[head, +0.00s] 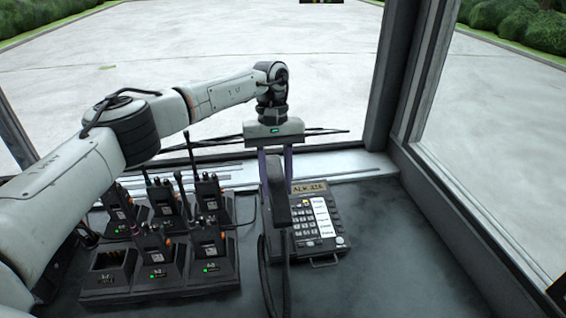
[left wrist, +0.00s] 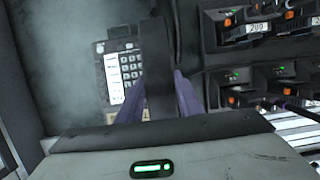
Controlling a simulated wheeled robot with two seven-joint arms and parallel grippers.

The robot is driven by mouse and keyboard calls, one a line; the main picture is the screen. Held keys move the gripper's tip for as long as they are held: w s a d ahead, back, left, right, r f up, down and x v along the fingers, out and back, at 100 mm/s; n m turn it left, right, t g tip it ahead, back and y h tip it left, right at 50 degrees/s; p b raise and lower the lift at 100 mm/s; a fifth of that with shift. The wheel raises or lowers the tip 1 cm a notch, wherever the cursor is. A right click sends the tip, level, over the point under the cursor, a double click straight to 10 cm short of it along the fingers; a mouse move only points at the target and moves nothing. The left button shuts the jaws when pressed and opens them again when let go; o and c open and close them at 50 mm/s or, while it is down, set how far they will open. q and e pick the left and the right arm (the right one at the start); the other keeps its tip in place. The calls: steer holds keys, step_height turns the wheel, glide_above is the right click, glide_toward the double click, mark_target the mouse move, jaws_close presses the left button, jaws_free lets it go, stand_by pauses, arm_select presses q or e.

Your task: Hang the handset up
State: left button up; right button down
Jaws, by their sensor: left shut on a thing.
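The dark handset (head: 278,190) is held nearly upright in the head view, in front of the left part of the desk phone (head: 318,222). My left gripper (head: 276,162), with purple fingers pointing down, is shut on the handset. In the left wrist view the handset (left wrist: 156,62) lies between the two fingers (left wrist: 157,98) and covers part of the phone (left wrist: 122,72). The phone's keypad and white label strip show beside it. The cradle is mostly hidden behind the handset, and I cannot tell whether they touch. My right gripper is not in view.
A charger rack (head: 130,292) with several radios stands left of the phone; one front slot is empty. A dark cord (head: 266,275) hangs from the handset area. The windscreen ledge (head: 345,168) is behind. The dark desk is clear right of the phone.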

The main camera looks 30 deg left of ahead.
arm_select(q)
steer(key=shift+w+a, duration=0.15)
steer(key=shift+f, duration=0.9)
step_height(320, 180, down, 3)
steer(key=shift+r+b, duration=0.15)
steer(key=shift+b, duration=0.6)
steer(key=shift+f+b, duration=1)
steer(key=shift+f, duration=0.3)
steer(key=shift+f+b, duration=0.1)
steer(key=shift+b, duration=0.35)
steer(key=o, duration=1.2)
steer(key=shift+o, duration=0.2)
